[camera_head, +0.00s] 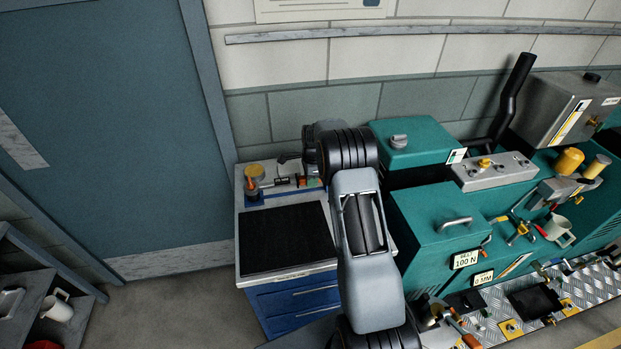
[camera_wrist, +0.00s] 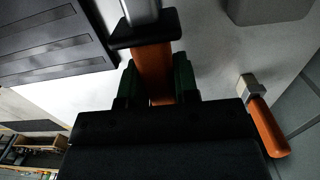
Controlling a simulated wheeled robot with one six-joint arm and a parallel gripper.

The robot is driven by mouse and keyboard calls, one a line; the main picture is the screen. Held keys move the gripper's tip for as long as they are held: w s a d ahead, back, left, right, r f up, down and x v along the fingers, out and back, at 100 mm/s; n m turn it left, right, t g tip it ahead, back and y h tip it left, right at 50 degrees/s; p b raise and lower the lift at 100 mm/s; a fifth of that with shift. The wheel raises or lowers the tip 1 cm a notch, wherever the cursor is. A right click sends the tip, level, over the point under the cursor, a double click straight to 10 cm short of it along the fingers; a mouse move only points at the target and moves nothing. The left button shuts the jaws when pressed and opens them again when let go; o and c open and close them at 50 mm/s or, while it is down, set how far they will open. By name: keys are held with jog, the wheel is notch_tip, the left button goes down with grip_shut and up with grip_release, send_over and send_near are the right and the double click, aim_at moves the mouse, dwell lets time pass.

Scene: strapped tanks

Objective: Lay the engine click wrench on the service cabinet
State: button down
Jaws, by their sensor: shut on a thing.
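In the wrist view my gripper (camera_wrist: 156,82) is shut on the orange handle of a tool, taken to be the click wrench (camera_wrist: 151,62). A black collar and a metal shaft extend from the handle toward the top of that view. Green fingertips press on both sides of the handle. The service cabinet (camera_head: 293,302) stands left of my arm in the head view, with blue drawers, a pale top and a black mat (camera_head: 285,238). My arm hides part of the cabinet, and the gripper is not clear in the head view. Whether the wrench touches a surface cannot be told.
Another orange-handled tool (camera_wrist: 268,128) lies right of my gripper in the wrist view. Small tools and a yellow-topped container (camera_head: 254,171) crowd the cabinet's back edge. The mat looks clear. A teal engine (camera_head: 430,215) stands to the right; a shelf with a white mug (camera_head: 57,309) is lower left.

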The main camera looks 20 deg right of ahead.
jog(key=c, duration=0.8)
grip_release()
jog(key=r, duration=0.4)
jog(key=r+b, duration=0.1)
jog(key=r, duration=0.8)
jog(key=shift+s+d+r, duration=0.1)
jog(key=shift+d+r, duration=0.3)
